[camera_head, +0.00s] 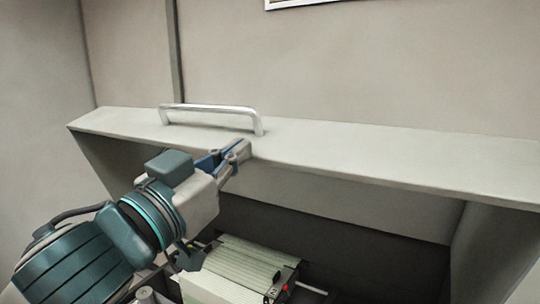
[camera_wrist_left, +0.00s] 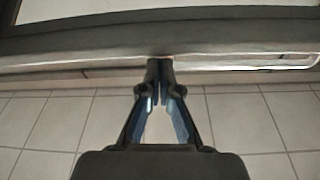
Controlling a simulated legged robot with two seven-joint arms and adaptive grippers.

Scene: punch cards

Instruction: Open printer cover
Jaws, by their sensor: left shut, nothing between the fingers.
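The printer cover (camera_head: 350,150) is a pale grey panel, raised, with the dark inside of the printer showing below it. A silver bar handle (camera_head: 210,108) sits on the cover's top face, left of the middle; what looks like the handle also shows at the right in the left wrist view (camera_wrist_left: 270,61). My left gripper (camera_head: 243,150) is shut and empty. Its fingertips are at the cover's front edge, just below the handle's right end; I cannot tell whether they touch it. In the left wrist view, the closed fingertips (camera_wrist_left: 160,64) reach the edge. My right gripper is not in view.
Inside the printer, below the cover, is a stack of pale green-white paper (camera_head: 235,270) beside a dark mechanism with a red part (camera_head: 284,287). A plain wall (camera_head: 350,60) stands behind. A tiled floor (camera_wrist_left: 250,120) shows in the left wrist view.

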